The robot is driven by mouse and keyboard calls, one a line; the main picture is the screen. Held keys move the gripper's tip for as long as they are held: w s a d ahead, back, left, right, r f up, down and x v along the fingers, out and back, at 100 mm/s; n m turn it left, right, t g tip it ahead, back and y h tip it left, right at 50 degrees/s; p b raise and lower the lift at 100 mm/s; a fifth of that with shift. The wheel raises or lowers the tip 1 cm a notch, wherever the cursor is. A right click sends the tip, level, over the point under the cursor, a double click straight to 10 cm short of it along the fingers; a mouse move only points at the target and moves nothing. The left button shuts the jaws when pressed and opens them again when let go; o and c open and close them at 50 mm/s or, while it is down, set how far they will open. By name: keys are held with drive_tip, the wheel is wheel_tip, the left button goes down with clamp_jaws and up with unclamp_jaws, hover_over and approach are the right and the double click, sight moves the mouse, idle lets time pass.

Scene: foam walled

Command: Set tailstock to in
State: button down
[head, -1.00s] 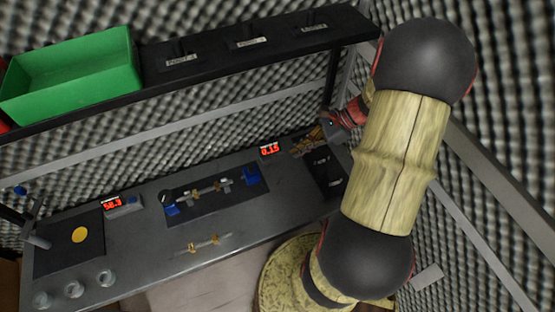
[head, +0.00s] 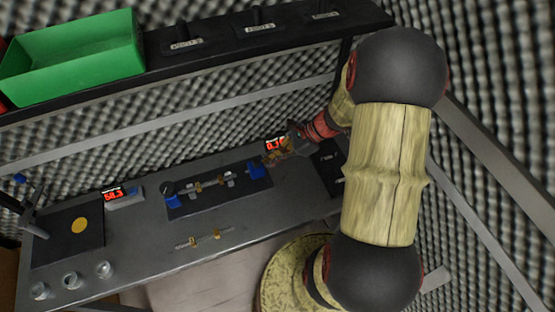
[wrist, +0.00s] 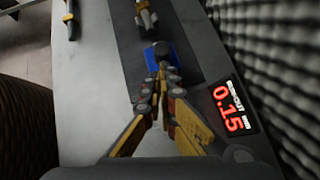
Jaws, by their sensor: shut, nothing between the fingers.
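The fixture (head: 205,203) is a dark plate on the grey bench, with a blue block at each end and a shaft with brass-coloured parts between them. The right-hand blue block (head: 258,171), apparently the tailstock, also shows in the wrist view (wrist: 151,62) with a dark round knob (wrist: 164,49) at it. My gripper (head: 288,146) is at the fixture's right end. In the wrist view my gripper (wrist: 165,72) is shut and empty, its tips just in front of the knob. I cannot tell whether they touch it. The fingers hide part of the block.
A red runout display (wrist: 231,109) reading 0.15 stands close beside my fingers. A second display (head: 116,195) is further left. A loose shaft (head: 205,239) lies in front of the fixture. A green bin (head: 75,60) and a shelf are above; foam walls surround the bench.

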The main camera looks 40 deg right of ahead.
sight(254, 168)
drive_tip(key=shift+w+a+p, duration=0.2)
drive_tip(key=shift+a+p, duration=0.05)
drive_tip(key=shift+a, duration=0.45)
drive_tip(key=shift+w+a+p, duration=0.15)
drive_tip(key=shift+a+p, duration=0.1)
drive_tip(key=shift+a, duration=0.4)
